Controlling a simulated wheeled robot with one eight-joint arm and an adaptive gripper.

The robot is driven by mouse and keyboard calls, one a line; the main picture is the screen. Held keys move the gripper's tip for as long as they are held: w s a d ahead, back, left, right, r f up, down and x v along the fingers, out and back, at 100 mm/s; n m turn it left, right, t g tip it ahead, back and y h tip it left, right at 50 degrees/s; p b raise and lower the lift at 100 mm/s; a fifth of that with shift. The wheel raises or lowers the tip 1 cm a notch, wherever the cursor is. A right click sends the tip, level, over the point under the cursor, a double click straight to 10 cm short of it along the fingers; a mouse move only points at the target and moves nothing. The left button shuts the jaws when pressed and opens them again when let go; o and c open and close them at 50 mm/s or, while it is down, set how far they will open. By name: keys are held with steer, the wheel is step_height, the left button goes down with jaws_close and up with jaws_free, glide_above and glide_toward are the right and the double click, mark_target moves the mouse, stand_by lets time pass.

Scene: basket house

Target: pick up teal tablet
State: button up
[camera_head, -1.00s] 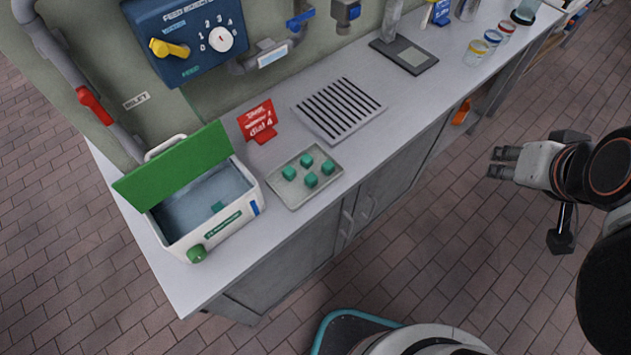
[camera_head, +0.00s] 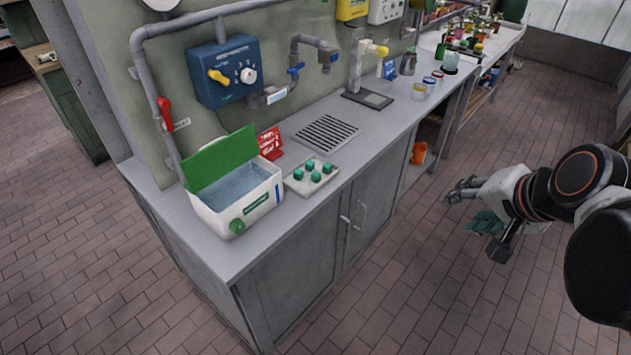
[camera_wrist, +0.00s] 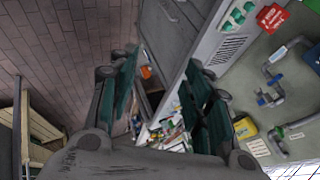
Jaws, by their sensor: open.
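Several small teal tablets (camera_head: 316,176) stand apart on a pale tray (camera_head: 296,187) on the counter, beside a white box. In the wrist view the tablets (camera_wrist: 238,14) show small at the top right. My gripper (camera_head: 464,207) is open and empty, out over the floor in front of the counter, well to the right of the tray. In the wrist view its two fingers with teal pads (camera_wrist: 161,70) are spread wide, with nothing between them.
The white box (camera_head: 256,207) with its green lid (camera_head: 222,160) raised stands left of the tray. A red sign (camera_head: 270,143) and a slotted grate (camera_head: 326,133) are behind it. A tap, jars and pipes line the wall side. The floor in front is clear.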

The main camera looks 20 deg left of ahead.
steer(key=w+a+f+m+y+b, duration=0.1)
steer(key=w+a+f+m+y, duration=0.3)
steer(key=w+a, duration=0.5)
steer(key=m+g+y+b, duration=0.2)
steer(key=m+y, duration=0.4)
steer(key=m, duration=0.6)
glide_toward(316, 174)
steer(key=shift+h, duration=0.3)
steer(key=x, duration=0.1)
steer(key=b+x, duration=0.1)
steer(key=x, duration=0.1)
steer(key=b+x, duration=0.1)
steer(key=shift+w+a+r, duration=0.2)
steer(key=shift+w+a, duration=0.05)
steer(key=shift+a, duration=0.2)
steer(key=b+x, duration=0.2)
steer(key=x, duration=0.3)
steer(key=shift+s+f+b, duration=0.1)
steer(key=shift+s+b, duration=0.05)
steer(key=shift+b, duration=0.2)
steer(key=c, duration=0.8)
